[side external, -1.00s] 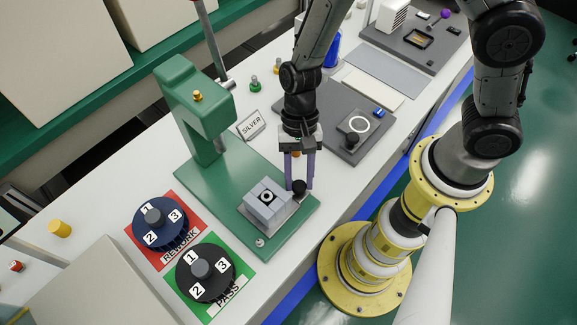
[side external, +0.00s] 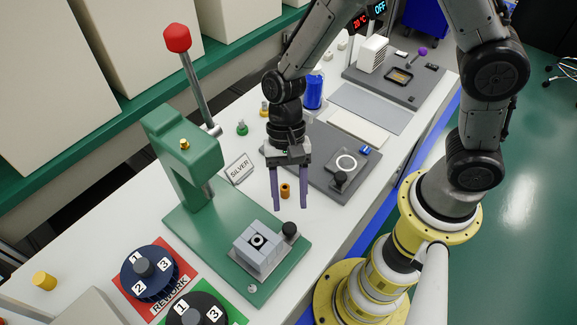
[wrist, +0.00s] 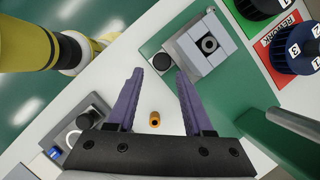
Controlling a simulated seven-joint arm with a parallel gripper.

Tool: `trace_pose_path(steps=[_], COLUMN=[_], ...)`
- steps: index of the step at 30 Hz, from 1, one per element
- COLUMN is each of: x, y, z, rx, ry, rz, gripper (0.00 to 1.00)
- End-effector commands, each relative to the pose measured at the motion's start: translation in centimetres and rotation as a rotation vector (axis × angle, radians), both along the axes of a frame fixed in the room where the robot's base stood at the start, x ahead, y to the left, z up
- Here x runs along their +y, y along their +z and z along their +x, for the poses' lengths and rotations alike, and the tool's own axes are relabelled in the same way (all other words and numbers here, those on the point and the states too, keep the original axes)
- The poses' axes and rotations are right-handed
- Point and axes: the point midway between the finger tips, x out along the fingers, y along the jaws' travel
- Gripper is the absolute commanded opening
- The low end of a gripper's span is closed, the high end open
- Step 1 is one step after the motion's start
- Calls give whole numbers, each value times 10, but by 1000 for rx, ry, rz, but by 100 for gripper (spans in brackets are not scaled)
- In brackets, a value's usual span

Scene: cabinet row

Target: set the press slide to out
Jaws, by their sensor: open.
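The green press (side external: 183,150) stands on a green base plate. The press slide, a light grey block with a dark round hole (side external: 262,252), sits on the front part of that plate, with a black round knob (side external: 290,229) at its right side. My gripper (side external: 290,207) is open and empty above the bench, up and back from the knob. In the wrist view the fingers (wrist: 160,75) are spread; the slide block (wrist: 205,48) and knob (wrist: 162,62) lie just beyond their tips, apart from them. How far out the slide sits is hard to tell.
A small orange-brown cylinder (side external: 285,190) stands on the bench below my gripper. A dark grey fixture (side external: 325,160) is behind. The press lever has a red knob (side external: 177,38). A SILVER sign (side external: 239,169) stands beside the press. Numbered dark dials (side external: 146,268) are at front left.

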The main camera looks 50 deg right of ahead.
Motion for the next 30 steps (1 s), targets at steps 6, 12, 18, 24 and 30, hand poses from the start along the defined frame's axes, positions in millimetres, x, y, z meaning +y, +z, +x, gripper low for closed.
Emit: trace_pose_path(steps=[6,12,18,24,30], x=[-12,-19,-21,-20,-28], y=[42,64,70,70,89], z=[13,19,20,20,28], rx=[-4,1,2,2,-58], ry=[-2,0,1,1,-32], rz=[1,1,-1,-1,18], gripper=[51,51,51,51,51])
